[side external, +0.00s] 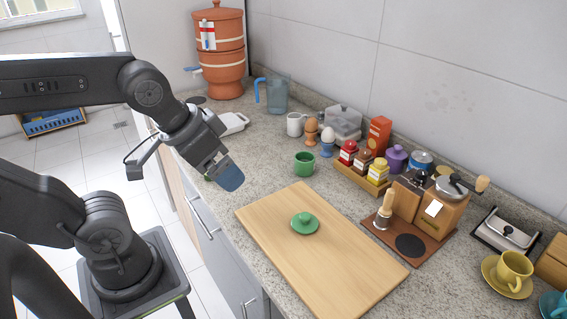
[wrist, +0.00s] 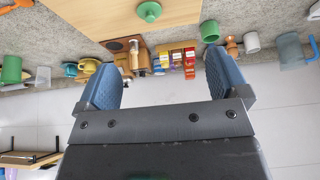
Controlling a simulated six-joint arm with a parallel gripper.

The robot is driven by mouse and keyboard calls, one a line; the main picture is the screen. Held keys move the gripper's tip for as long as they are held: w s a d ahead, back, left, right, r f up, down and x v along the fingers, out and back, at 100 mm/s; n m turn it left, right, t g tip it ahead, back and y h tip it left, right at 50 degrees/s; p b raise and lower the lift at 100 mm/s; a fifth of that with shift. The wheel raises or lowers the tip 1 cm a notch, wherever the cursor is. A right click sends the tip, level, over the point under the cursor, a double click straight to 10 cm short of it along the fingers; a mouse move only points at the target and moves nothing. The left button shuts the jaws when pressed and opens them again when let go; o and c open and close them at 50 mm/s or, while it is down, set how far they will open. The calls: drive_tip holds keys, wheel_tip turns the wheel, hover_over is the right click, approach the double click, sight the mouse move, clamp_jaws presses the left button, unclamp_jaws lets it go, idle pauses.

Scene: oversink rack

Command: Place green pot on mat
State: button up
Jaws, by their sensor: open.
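A small green pot (side external: 304,162) stands upright on the granite counter; in the wrist view it shows beside a fingertip (wrist: 210,31). A round green lid with a knob (side external: 305,224) lies on a pale wooden board (side external: 345,262); the lid also shows in the wrist view (wrist: 149,12). A brown mat (side external: 441,243) with a dark round patch lies right of the board; I cannot tell which surface is the task's mat. My gripper (side external: 230,178) hangs near the counter's front edge, left of the pot. In the wrist view its blue fingers (wrist: 163,78) are apart with nothing between them.
A spice rack (side external: 362,183), egg cups, a white mug (side external: 296,124) and a blue jug (side external: 277,95) line the back. A coffee grinder (side external: 441,205) stands on the brown mat. A yellow cup (side external: 514,271) is at right. The board is clear around the lid.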

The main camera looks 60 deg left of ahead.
drive_tip(key=n+g+y, duration=0.4)
drive_tip(key=n, duration=1)
hover_over(305, 164)
drive_tip(key=d, duration=0.2)
wheel_tip(305, 164, down, 9)
drive_tip(key=x, duration=1.3)
drive_tip(key=shift+w+a, duration=0.15)
drive_tip(key=shift+a, duration=0.15)
drive_tip(key=shift+c, duration=0.3)
drive_tip(key=shift+r+m, duration=0.1)
drive_tip(key=shift+m, duration=0.2)
drive_tip(key=c, duration=1.1)
